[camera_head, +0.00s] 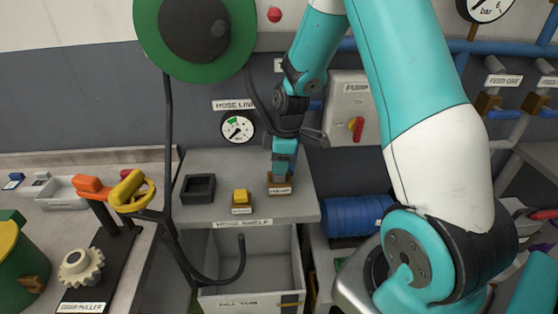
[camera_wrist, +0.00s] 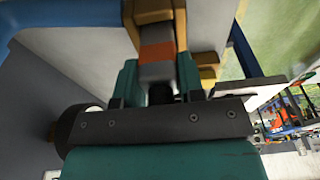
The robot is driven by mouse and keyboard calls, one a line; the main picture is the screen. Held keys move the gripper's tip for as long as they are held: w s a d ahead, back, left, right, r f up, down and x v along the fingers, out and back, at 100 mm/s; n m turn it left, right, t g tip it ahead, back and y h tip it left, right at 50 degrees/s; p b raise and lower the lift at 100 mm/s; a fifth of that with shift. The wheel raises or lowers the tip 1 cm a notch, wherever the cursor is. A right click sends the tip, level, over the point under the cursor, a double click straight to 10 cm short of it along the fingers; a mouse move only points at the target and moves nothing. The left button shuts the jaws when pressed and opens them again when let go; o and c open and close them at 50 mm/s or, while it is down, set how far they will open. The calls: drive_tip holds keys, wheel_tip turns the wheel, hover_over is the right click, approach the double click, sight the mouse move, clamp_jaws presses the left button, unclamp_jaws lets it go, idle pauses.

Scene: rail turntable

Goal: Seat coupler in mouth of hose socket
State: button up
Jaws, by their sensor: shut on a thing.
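My gripper (camera_head: 284,166) points down over the right part of the hose shelf. It is shut on a grey coupler with an orange band (camera_wrist: 157,52), which shows between the teal fingers in the wrist view. In the head view the coupler is mostly hidden by the gripper. Right below is a brown, labelled block (camera_head: 279,189) that looks like the hose socket. In the wrist view, brass-coloured parts (camera_wrist: 207,58) stand around the coupler's far end. I cannot tell how far the coupler is inside the mouth.
On the hose shelf (camera_head: 222,170) are a black square holder (camera_head: 198,188) and a yellow block (camera_head: 241,197). A grey tub (camera_head: 250,270) stands below, with a dark hose hanging over it. A gauge (camera_head: 238,127) and a pump box (camera_head: 352,108) are on the wall behind.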

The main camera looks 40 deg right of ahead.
drive_tip(key=shift+f, duration=0.15)
drive_tip(key=shift+f, duration=0.1)
drive_tip(key=shift+f, duration=0.15)
drive_tip(key=o, duration=1.1)
wheel_tip(320, 180, up, 12)
drive_tip(key=s+d+b, duration=0.1)
drive_tip(key=b, duration=0.1)
drive_tip(key=s+a+r+m+y, duration=0.1)
drive_tip(key=s+a+r, duration=0.25)
drive_tip(key=a, duration=0.45)
drive_tip(key=s+a+r+m, duration=0.1)
drive_tip(key=s+a+r, duration=0.1)
drive_tip(key=s+a, duration=0.75)
drive_tip(key=s+a+m+y, duration=0.1)
drive_tip(key=s+a, duration=0.2)
drive_tip(key=s, duration=0.1)
drive_tip(key=s+a+r+m+g, duration=0.1)
drive_tip(key=s+a, duration=0.2)
drive_tip(key=s, duration=0.1)
drive_tip(key=shift+s+y, duration=0.15)
drive_tip(key=shift+y, duration=0.25)
